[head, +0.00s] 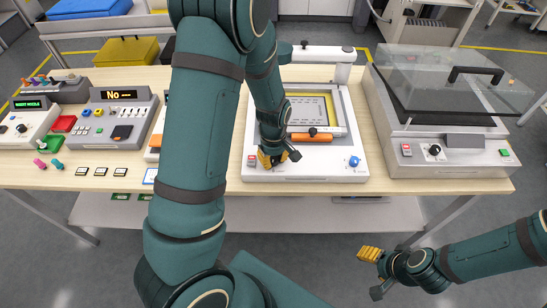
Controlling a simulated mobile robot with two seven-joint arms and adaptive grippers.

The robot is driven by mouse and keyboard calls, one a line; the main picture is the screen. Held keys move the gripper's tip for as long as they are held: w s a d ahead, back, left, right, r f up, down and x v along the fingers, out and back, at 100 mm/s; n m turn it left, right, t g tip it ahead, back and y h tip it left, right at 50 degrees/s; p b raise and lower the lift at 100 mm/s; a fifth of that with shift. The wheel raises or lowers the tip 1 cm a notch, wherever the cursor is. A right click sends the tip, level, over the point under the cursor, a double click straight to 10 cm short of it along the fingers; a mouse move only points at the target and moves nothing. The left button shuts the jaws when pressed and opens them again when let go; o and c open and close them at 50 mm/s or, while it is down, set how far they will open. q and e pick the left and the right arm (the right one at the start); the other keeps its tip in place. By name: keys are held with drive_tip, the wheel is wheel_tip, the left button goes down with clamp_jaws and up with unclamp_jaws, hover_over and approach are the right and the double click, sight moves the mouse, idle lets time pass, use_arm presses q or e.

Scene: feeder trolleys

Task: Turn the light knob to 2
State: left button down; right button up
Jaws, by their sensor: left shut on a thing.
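A white device (315,173) with a screen and an overhead lamp arm (322,54) stands mid-table. My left gripper (279,160) is over its front panel, between a red button (251,161) and a blue knob (354,161). It is shut on a small control there, which fits the light knob. The knob and its scale are hidden by the gripper, so its setting cannot be read. My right gripper (372,274) is open and empty, low in front of the table at the right.
A machine with a clear lid (452,80) stands right. Grey control boxes (120,115) and small tiles (101,171) are at left. The table's front edge is bare below the device.

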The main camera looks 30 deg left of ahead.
use_arm(q)
drive_tip(key=m, duration=0.5)
drive_tip(key=shift+m, duration=0.3)
drive_tip(key=m, duration=1)
drive_tip(key=shift+m, duration=2.7)
drive_tip(key=c, duration=0.7)
unclamp_jaws()
drive_tip(key=shift+c, duration=0.2)
